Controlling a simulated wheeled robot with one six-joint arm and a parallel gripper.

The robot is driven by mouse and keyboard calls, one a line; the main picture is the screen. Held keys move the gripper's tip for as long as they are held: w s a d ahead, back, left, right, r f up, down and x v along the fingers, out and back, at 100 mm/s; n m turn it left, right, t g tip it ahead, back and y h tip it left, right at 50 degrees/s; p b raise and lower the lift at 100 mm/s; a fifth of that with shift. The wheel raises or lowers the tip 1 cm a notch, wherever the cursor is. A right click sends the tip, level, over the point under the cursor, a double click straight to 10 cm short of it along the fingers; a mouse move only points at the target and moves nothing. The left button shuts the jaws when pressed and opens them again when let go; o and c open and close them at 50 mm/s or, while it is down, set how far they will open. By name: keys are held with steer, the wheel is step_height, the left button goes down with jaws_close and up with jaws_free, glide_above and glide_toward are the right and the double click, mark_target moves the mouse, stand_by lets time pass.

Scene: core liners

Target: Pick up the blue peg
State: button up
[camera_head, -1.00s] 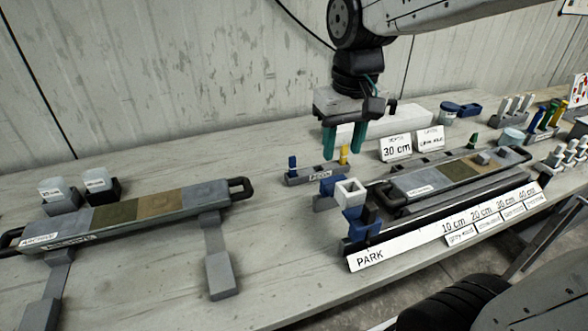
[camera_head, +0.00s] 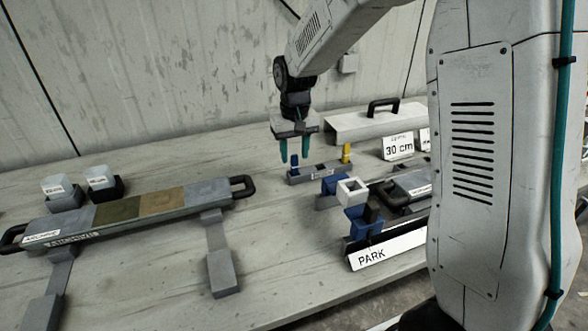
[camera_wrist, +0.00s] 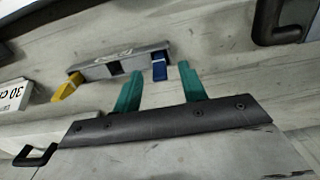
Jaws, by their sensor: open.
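The blue peg (camera_head: 294,160) stands upright at the left end of a small grey holder (camera_head: 322,170) in the head view. It also shows in the wrist view (camera_wrist: 159,68) at the right end of that holder (camera_wrist: 97,71). My gripper (camera_head: 294,157) is open, with its teal fingers pointing down around or just behind the peg in the head view. In the wrist view my gripper (camera_wrist: 157,82) has its fingertips close to the holder, and the peg lies between their lines, nearer the right finger. I cannot tell whether a finger touches it.
A yellow peg (camera_head: 346,153) stands at the holder's other end. A blue and white bracket (camera_head: 350,191) and the PARK rail (camera_head: 388,250) are in front. A long core tray (camera_head: 140,206) lies left. A grey case (camera_head: 370,122) with a black handle stands behind. My arm hides the right side.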

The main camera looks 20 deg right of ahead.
mark_target(295, 155)
step_height(295, 155, down, 4)
steer(key=shift+w+r, duration=0.15)
steer(key=shift+r, duration=0.05)
jaws_close()
